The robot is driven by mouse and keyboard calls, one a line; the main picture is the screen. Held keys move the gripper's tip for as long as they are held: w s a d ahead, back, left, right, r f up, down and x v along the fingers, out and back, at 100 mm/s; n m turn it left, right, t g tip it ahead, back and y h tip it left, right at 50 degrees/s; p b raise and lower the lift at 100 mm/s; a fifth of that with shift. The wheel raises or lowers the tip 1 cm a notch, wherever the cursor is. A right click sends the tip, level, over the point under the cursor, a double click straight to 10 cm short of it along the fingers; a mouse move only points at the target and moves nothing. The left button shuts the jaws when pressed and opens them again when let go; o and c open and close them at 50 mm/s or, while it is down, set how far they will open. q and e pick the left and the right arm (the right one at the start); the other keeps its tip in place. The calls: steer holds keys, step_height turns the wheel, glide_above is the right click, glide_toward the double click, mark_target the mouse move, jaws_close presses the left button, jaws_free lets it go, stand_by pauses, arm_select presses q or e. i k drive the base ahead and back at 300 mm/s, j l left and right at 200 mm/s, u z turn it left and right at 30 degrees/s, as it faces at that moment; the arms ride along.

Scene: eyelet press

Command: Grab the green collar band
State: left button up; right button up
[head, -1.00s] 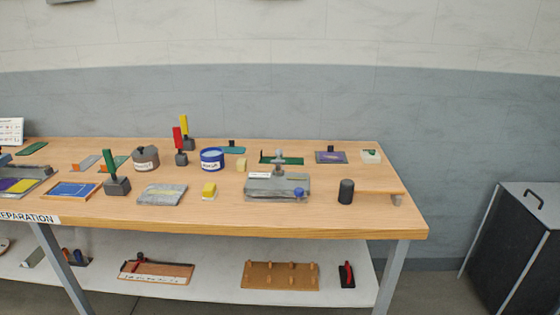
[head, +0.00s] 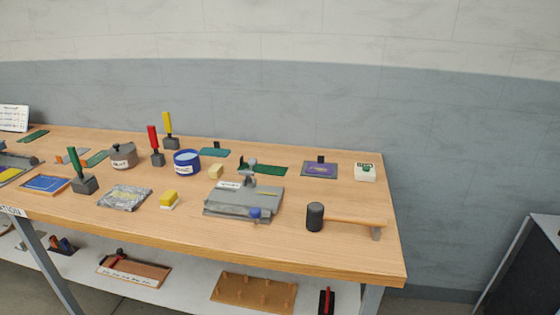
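Several flat green pieces lie on the wooden workbench (head: 290,240). A dark green strip (head: 270,170) lies behind the grey press (head: 240,203), partly hidden by the press's upright part. A teal piece (head: 214,153) with a dark tab lies behind the blue tin (head: 187,163). Another green piece (head: 97,158) lies left of the grey pot (head: 123,156), and one more (head: 33,137) lies at the far left back. I cannot tell from shape alone which is the collar band. Neither of my grippers shows in the head view.
A black mallet (head: 315,217) lies at the front right. A purple plate (head: 320,170) and a white box (head: 365,172) are at the back right. Green, red and yellow-handled tools stand upright at left. A lower shelf holds a peg board (head: 254,290).

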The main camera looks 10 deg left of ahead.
mark_target(268, 170)
steer(key=i+l, duration=0.15)
steer(key=l, duration=0.25)
steer(key=i+l+u, duration=0.1)
steer(key=l, duration=0.25)
steer(key=i+l, duration=0.2)
steer(key=l, duration=0.2)
steer(key=i+l+u, duration=0.1)
steer(key=l, duration=0.3)
steer(key=i+l, duration=0.15)
steer(key=l, duration=0.25)
steer(key=i+l+u, duration=0.1)
steer(key=l, duration=0.25)
steer(key=i+l, duration=0.1)
steer(key=l, duration=0.35)
steer(key=j+u, duration=0.05)
